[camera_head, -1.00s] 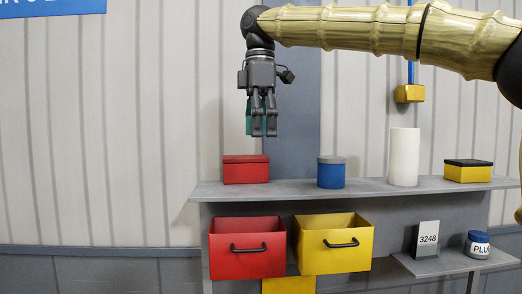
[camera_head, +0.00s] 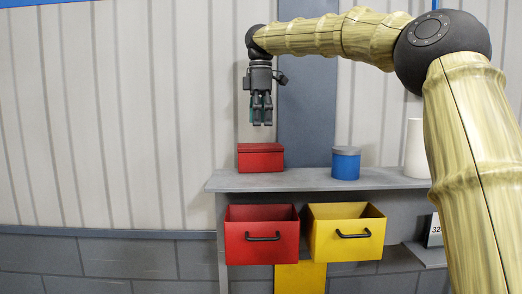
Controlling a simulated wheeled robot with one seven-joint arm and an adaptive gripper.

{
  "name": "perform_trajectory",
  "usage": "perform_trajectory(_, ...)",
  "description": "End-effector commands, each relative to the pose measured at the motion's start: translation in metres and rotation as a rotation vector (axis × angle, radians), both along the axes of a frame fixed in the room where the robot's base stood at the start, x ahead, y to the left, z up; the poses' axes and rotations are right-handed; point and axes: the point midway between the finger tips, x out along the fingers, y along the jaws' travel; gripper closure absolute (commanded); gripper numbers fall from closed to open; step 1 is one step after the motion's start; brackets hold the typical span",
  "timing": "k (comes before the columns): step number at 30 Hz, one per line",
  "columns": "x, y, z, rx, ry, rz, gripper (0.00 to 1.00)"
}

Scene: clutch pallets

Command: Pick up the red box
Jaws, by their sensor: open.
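The red box (camera_head: 260,158) with its lid on stands at the left end of the grey shelf top. My gripper (camera_head: 262,122) points down and hangs above the red box in the picture, with a gap between fingertips and lid. It is open and holds nothing that I can see. How far the gripper is in front of or behind the box is hard to tell.
A blue round tin (camera_head: 346,164) with a grey lid and a white cylinder (camera_head: 415,150) stand to the right on the shelf (camera_head: 310,180). Below are a red drawer bin (camera_head: 262,246) and a yellow one (camera_head: 345,244). My arm hides the shelf's right end.

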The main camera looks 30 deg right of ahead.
Motion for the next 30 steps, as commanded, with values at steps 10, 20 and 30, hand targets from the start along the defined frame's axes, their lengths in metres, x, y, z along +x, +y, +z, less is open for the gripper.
perform_trajectory(10, 0.021, -0.008, -0.023, -0.009, -0.004, 0.004, 0.04)
perform_trajectory(20, 0.021, -0.009, -0.061, -0.009, -0.005, 0.002, 0.04)
perform_trajectory(30, 0.019, -0.009, -0.082, -0.009, -0.003, 0.003, 0.04)
